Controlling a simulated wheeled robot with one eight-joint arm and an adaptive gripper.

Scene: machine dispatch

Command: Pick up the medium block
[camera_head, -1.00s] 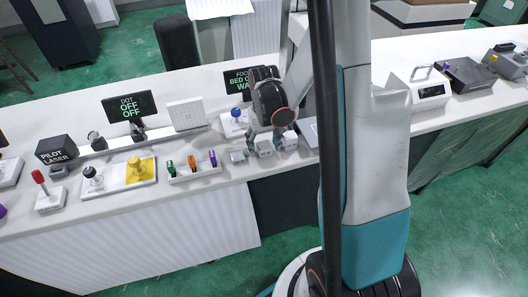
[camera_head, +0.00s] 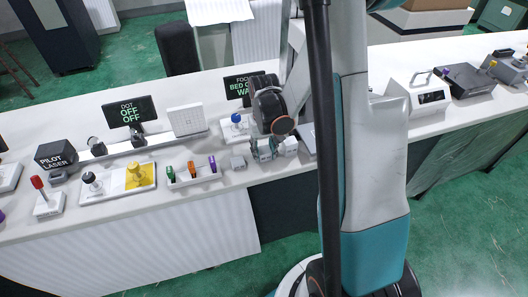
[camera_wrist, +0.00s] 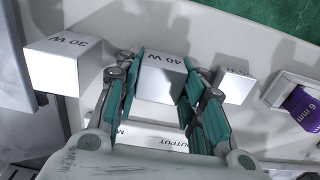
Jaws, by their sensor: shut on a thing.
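Three white blocks of different sizes stand in a row on the counter. The medium block (camera_wrist: 160,78), whose top seems to read "40 W", is the middle one. My gripper (camera_wrist: 161,92) is shut on it, with one teal-padded finger on each side. In the head view my gripper (camera_head: 264,150) reaches down to the counter and mostly hides this block. The largest block (camera_wrist: 60,66), apparently marked "30 W", stands to the left in the wrist view. The smallest block (camera_wrist: 234,86) stands to the right there, clear of the fingers.
A white holder (camera_head: 193,178) with green, orange and purple pieces is left of the blocks in the head view. A blue-knobbed device (camera_head: 236,124) and a dark display (camera_head: 243,84) stand behind. The counter's front edge is close by.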

